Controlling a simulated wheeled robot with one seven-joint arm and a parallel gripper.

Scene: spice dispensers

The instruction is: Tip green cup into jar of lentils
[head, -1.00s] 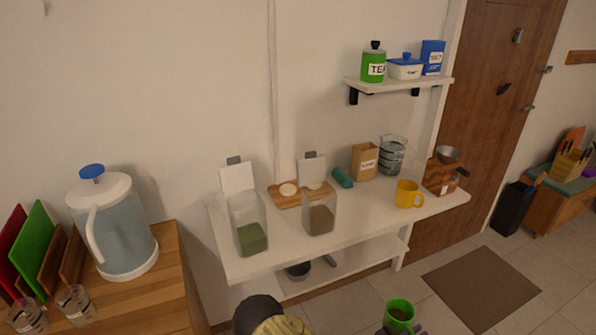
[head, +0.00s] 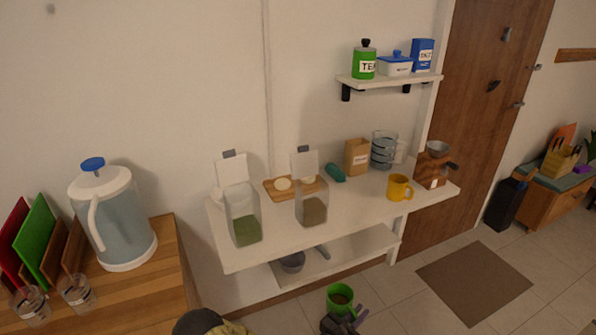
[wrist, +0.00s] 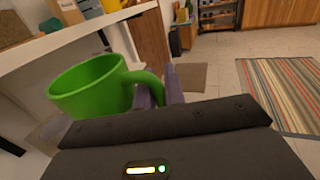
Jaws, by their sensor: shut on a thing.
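The green cup (head: 337,308) is upright in front of the white table, below its top, with something brown inside. My gripper (head: 350,318) is shut on its handle; the wrist view shows the fingers (wrist: 167,86) at the handle of the cup (wrist: 88,92). Two clear jars with raised lids stand on the table. The left jar (head: 243,217) holds green contents and the right jar (head: 312,205) holds brownish contents. No label shows which has the lentils. The cup is apart from both jars.
On the table (head: 240,263) are a wooden board (head: 277,194), a paper bag (head: 358,157), a yellow mug (head: 399,188) and a wooden grinder (head: 432,171). A wooden counter (head: 165,270) stands left.

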